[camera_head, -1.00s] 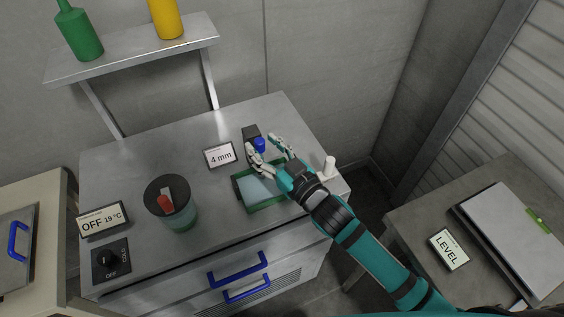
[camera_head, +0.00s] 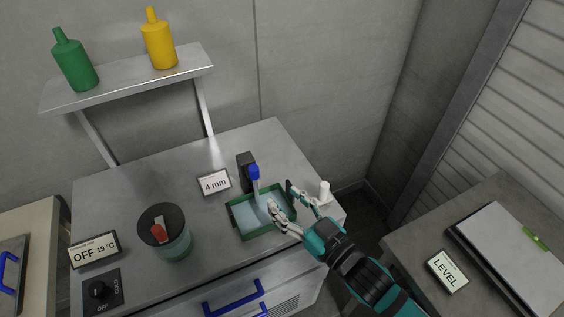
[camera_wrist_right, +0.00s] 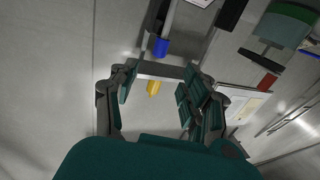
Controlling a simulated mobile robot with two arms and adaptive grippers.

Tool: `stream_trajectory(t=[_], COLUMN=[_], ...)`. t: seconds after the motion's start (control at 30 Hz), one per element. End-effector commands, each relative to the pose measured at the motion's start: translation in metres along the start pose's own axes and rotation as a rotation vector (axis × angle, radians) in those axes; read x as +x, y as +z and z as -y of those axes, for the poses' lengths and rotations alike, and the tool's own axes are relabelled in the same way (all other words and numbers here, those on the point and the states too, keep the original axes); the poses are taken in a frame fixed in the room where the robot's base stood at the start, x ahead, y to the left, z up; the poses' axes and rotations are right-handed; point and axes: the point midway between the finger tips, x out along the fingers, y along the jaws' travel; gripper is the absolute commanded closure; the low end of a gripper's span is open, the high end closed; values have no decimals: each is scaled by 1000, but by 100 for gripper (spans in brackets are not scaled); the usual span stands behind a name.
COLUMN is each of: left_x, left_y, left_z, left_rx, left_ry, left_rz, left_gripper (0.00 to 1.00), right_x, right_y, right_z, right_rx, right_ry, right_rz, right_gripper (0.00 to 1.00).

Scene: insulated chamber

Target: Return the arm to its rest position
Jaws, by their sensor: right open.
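My right arm comes in from the lower right in the head view, and its gripper (camera_head: 281,208) is open and empty. Its fingers are over the right part of a green-rimmed tray (camera_head: 251,235) holding pale blue contents. A dark block with a blue-topped tap (camera_head: 253,172) stands behind the tray, left of the fingers. In the right wrist view the open fingers (camera_wrist_right: 160,93) frame empty space, with the blue cap (camera_wrist_right: 160,47) beyond them. My left gripper does not show.
A dark-lidded container (camera_head: 175,245) with a red piece on top stands left on the metal counter. A small white cylinder (camera_head: 324,191) stands near the right edge. Bottles, green (camera_head: 74,62) and yellow (camera_head: 159,42), sit on a wall shelf. A side table (camera_head: 410,250) is at right.

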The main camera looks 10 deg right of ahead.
Motion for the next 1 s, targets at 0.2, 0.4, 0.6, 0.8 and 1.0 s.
stream_trajectory(t=[0.2, 0.4, 0.6, 0.8, 1.0], left_x=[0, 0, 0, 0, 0], left_y=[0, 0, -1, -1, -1], left_z=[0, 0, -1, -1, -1], left_rx=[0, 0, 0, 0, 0], left_ry=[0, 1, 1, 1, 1], left_rz=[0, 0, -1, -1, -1], left_gripper=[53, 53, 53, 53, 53], right_x=[0, -20, -85, -143, -195], right_y=[2, 34, 85, 112, 124], right_z=[-2, -30, -52, -47, -33], right_rx=[2, 27, 87, 144, 202], right_ry=[13, 176, 338, 382, 383], right_rz=[15, 247, 650, 926, 1142], right_gripper=[53, 53, 53, 53, 53])
